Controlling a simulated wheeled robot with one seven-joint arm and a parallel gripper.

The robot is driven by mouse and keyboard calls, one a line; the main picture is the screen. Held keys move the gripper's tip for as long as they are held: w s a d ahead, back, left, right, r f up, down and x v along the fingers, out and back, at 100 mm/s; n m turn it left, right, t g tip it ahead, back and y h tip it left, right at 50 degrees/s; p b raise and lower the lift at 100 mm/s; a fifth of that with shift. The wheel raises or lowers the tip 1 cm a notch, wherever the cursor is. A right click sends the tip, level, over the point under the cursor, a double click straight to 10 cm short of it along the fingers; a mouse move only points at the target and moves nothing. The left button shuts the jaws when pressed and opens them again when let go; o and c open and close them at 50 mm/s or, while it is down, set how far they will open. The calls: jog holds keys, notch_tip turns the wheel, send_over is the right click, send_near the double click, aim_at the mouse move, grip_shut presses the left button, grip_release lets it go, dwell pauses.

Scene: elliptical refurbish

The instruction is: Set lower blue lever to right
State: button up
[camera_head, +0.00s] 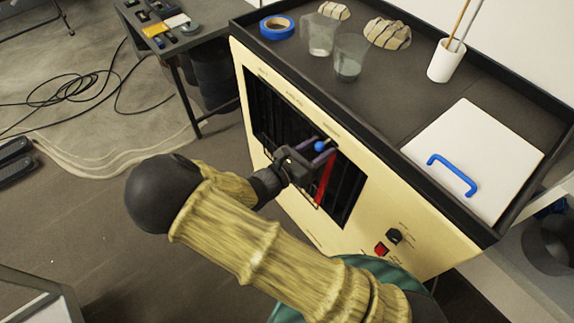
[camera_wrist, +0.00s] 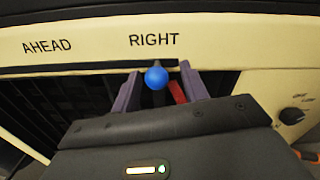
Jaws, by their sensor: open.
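The blue lever knob (camera_head: 320,146) is at the front of the cream cabinet's dark slotted opening. In the wrist view the blue knob (camera_wrist: 156,77) sits just below the word RIGHT. My gripper (camera_head: 318,152) is open at the opening, with its two purple-grey fingers on either side of the knob. In the wrist view my gripper (camera_wrist: 157,88) shows a gap between the fingers and the knob. The lever's shaft is mostly hidden behind my gripper. A red bar (camera_head: 325,180) stands below my gripper in the opening, and part of it shows beside the right finger.
The cream cabinet (camera_head: 405,225) carries a black knob (camera_head: 394,236) and a red switch (camera_head: 381,249). Its top holds blue tape (camera_head: 277,27), glasses (camera_head: 350,57), a white cup (camera_head: 446,61) and a white lid with a blue handle (camera_head: 452,175). Floor to the left is open, with cables.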

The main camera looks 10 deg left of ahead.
jog(key=b+v, duration=0.1)
jog(key=v, duration=1.5)
jog(key=shift+s+b, duration=0.2)
jog(key=shift+b, duration=0.1)
jog(key=shift+a+f, duration=0.1)
jog(key=shift+w, duration=0.15)
